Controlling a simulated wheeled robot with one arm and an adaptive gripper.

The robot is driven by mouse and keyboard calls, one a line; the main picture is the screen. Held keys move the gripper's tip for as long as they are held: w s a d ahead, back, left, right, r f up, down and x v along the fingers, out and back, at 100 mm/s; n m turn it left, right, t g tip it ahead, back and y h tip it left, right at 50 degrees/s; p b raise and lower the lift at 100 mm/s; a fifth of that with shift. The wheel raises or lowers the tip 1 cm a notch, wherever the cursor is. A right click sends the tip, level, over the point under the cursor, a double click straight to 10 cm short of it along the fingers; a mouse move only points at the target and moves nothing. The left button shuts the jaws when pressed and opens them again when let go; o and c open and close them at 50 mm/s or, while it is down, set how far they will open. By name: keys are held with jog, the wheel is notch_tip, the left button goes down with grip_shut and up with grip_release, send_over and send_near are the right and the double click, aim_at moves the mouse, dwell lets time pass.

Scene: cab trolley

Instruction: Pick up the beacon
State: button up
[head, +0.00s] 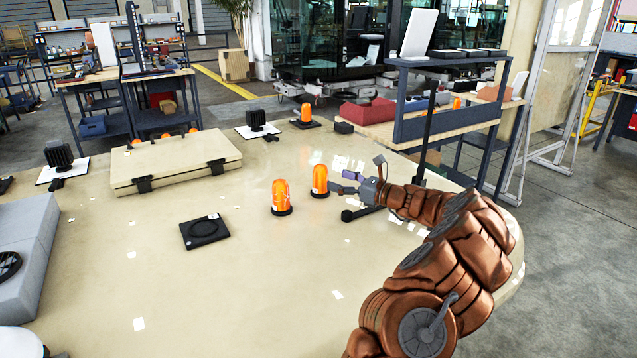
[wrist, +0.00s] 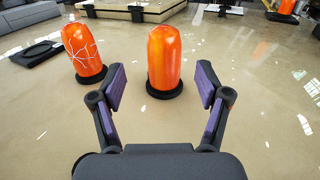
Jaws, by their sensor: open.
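Two orange beacons with black bases stand upright near the middle of the tan surface. The right beacon (head: 320,181) is nearest my gripper (head: 346,182). In the wrist view this beacon (wrist: 164,58) stands straight ahead, just beyond and between the open finger pads of my gripper (wrist: 160,88); I see no contact. The left beacon (head: 280,196) has pale crack-like lines on its dome in the wrist view (wrist: 83,50), and it stands outside the left finger. Another orange beacon (head: 306,114) sits on a dark plate farther back.
A black square plate with a ring (head: 204,231) lies left of the beacons. A closed tan case (head: 177,163) and a black lamp on a white sheet (head: 256,122) lie behind. A grey box (head: 25,262) stands at the left edge. The front surface is mostly clear.

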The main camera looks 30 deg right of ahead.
aim_at(327, 174)
jog(key=shift+d+f, duration=0.15)
jog(key=shift+d, duration=0.3)
jog(key=shift+w, duration=0.35)
jog(key=shift+a+r+p+x, duration=0.15)
jog(key=shift+p+x, duration=0.35)
jog(key=shift+x, duration=1.3)
jog(key=shift+a+r+p+x, duration=0.15)
jog(key=shift+p+x, duration=0.3)
jog(key=shift+x, duration=1.3)
jog(key=shift+s, duration=0.1)
jog(key=shift+d, duration=0.1)
jog(key=c, duration=1.4)
jog(key=shift+r, duration=0.1)
